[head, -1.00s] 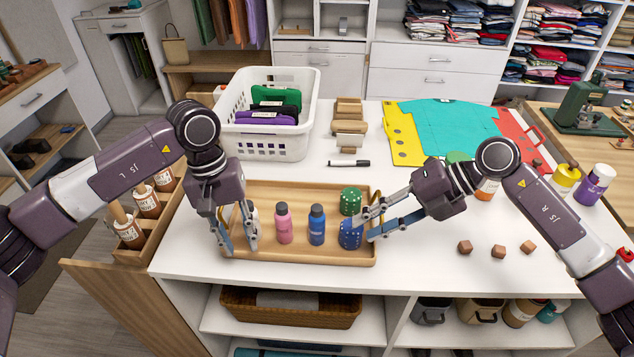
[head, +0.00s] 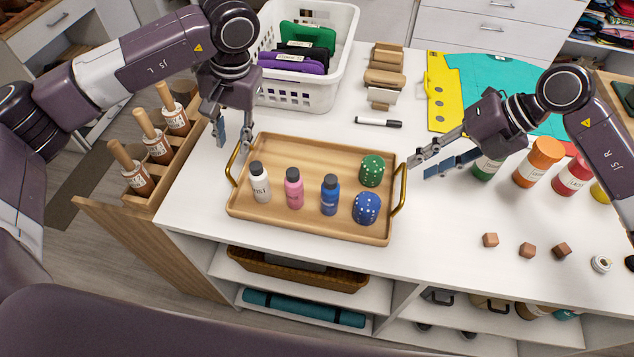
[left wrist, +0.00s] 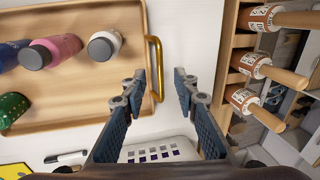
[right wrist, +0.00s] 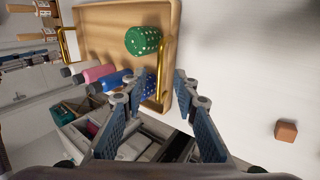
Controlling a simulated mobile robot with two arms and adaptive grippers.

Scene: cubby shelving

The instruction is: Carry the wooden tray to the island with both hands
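The wooden tray (head: 310,229) lies on the white island top with a brass handle at each end.
A white basket (head: 300,92) stands behind the tray. A rack of wooden-handled bottles (head: 152,175) is at the left edge. A marker (head: 378,122), coloured paint jars (head: 538,162) and wooden cubes (head: 527,250) lie around. The countertop in front of the right arm is partly clear.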

